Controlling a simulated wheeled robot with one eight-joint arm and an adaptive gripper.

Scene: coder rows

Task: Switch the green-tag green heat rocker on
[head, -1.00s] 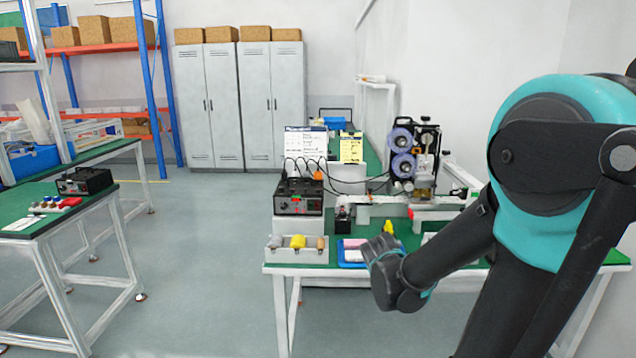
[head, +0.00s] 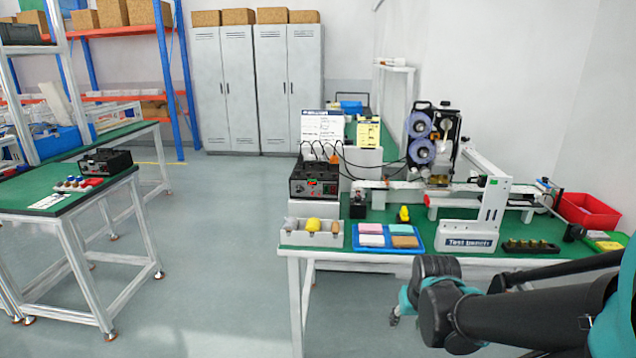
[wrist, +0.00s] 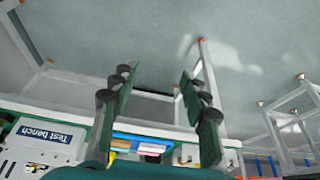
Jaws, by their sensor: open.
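A black control box (head: 314,180) stands on a light stand at the left end of the green-topped bench. Its front has small green and red marks, too small to tell a rocker or its position. A second black box (head: 105,161) sits on the left table, its front details also unclear. My gripper (head: 396,316) hangs low in front of the bench's near edge, well apart from both boxes and partly hidden by my arm. In the wrist view, my gripper (wrist: 157,88) is open and empty, its two fingers spread over the floor and bench edge.
The bench holds a grey bin row (head: 312,240), a blue tray (head: 388,246) of coloured blocks, and a white test bench stand (head: 467,239). A red bin (head: 590,211) is at the right. Open floor lies between the bench and the left table (head: 30,192).

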